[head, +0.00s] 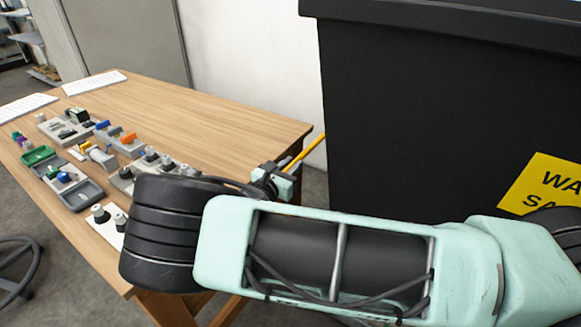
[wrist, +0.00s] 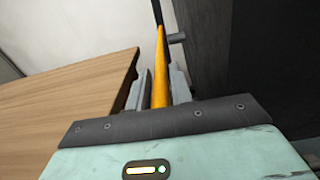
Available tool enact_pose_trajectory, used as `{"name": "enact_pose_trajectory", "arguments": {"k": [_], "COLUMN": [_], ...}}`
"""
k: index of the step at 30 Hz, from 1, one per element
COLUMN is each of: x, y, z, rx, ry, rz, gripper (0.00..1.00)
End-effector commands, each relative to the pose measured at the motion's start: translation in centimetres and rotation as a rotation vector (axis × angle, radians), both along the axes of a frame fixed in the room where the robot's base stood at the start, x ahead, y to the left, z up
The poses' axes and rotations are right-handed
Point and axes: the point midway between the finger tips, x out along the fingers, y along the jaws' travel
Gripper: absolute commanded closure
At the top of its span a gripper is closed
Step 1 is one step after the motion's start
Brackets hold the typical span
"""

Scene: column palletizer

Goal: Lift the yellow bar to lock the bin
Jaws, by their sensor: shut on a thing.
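The yellow bar (wrist: 160,70) runs between the two fingers of my gripper (wrist: 157,85) in the wrist view, and the fingers are shut on it. Its far end meets a dark fitting beside the black bin (wrist: 250,50). In the head view the yellow bar (head: 305,150) shows as a short slanted piece at the left side of the black bin (head: 430,120). My gripper (head: 285,172) is at its lower end, partly hidden behind my arm. The bin carries a yellow warning label (head: 545,185). The lower end of the bar is hidden.
A wooden table (head: 210,110) stands left of the bin, close to my gripper. Several small coloured parts and grey trays (head: 80,195) lie on its left part. A white wall (head: 250,50) is behind. A stool (head: 15,270) stands at the lower left.

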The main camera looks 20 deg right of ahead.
Motion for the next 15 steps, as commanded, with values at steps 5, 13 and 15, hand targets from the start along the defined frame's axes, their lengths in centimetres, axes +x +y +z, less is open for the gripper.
{"name": "enact_pose_trajectory", "arguments": {"k": [5, 13, 15], "x": [0.1, 0.2, 0.2], "y": [-0.1, -0.2, -0.2], "z": [2.1, 4.3, 4.4], "rx": [-0.002, -0.002, -0.002], "ry": [-0.003, -0.002, -0.002], "rz": [0.000, 0.000, 0.000], "gripper": [0.95, 0.95, 0.95]}}
